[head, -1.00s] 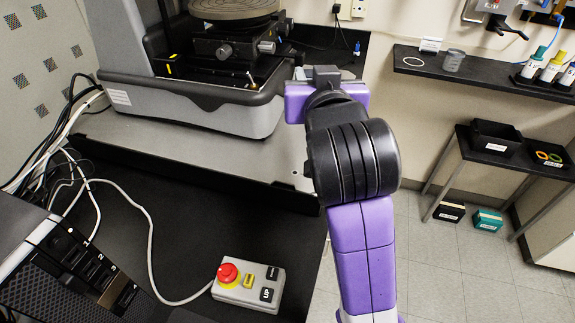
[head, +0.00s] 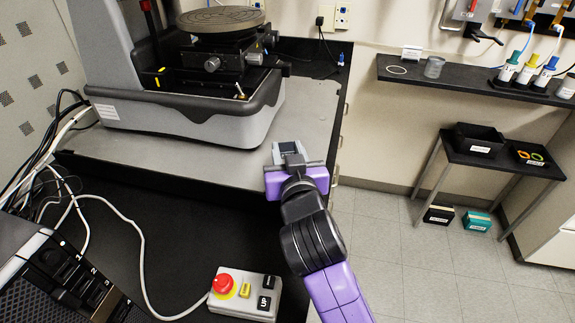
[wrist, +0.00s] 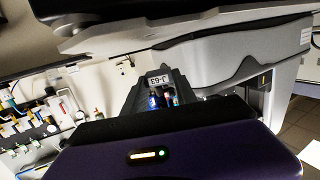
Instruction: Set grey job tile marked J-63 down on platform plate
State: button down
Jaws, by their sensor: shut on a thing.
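My gripper (head: 290,152) is shut on the grey job tile (head: 288,147), which sits at the fingertips in the head view. In the wrist view its white J-63 label (wrist: 158,80) shows upside down between the fingers. The round, grooved platform plate (head: 221,19) is on top of the profiler's stage, at the upper left in the head view. My gripper and the tile are apart from it, to the right of and in front of the instrument. I cannot clearly make out the plate in the wrist view.
The profiler's grey base (head: 190,125) stands on a grey slab (head: 225,165). A control box with a red button (head: 222,283) and a cable lies in front. A black wall shelf (head: 460,92) holds bottles at the right. A low side table (head: 500,163) holds trays.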

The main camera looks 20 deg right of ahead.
jog(key=shift+f, duration=2.1)
jog(key=shift+f, duration=0.1)
jog(key=c, duration=1)
grip_release()
jog(key=shift+r, duration=0.25)
jog(key=b+v, duration=0.2)
jog(key=v, duration=1)
jog(key=shift+d+f, duration=0.1)
jog(key=shift+f, duration=0.05)
